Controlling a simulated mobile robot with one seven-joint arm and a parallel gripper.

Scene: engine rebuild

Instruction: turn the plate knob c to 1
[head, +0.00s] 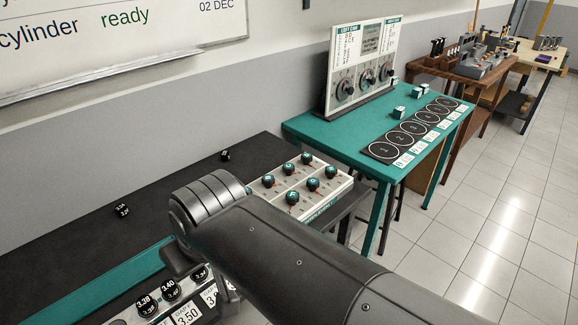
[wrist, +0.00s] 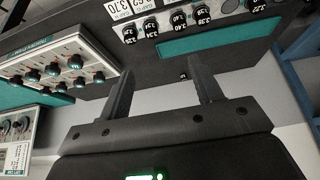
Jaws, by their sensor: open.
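A white knob plate (head: 325,205) with two rows of dark teal-topped knobs stands on the dark bench, just beyond my arm in the head view. Its knobs carry small letters, too small to tell surely which one is c. Orange marks show beside several knobs. The plate also shows at the left of the wrist view (wrist: 100,52), apart from my fingers. My gripper (wrist: 163,85) is open, with nothing between its two fingers. In the head view my arm hides the gripper.
Numbered black gauge pieces (head: 145,305) sit in a rack at the front left. A teal table (head: 300,124) with a dial panel (head: 335,45) and a black ring mat (head: 380,150) stands beyond.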

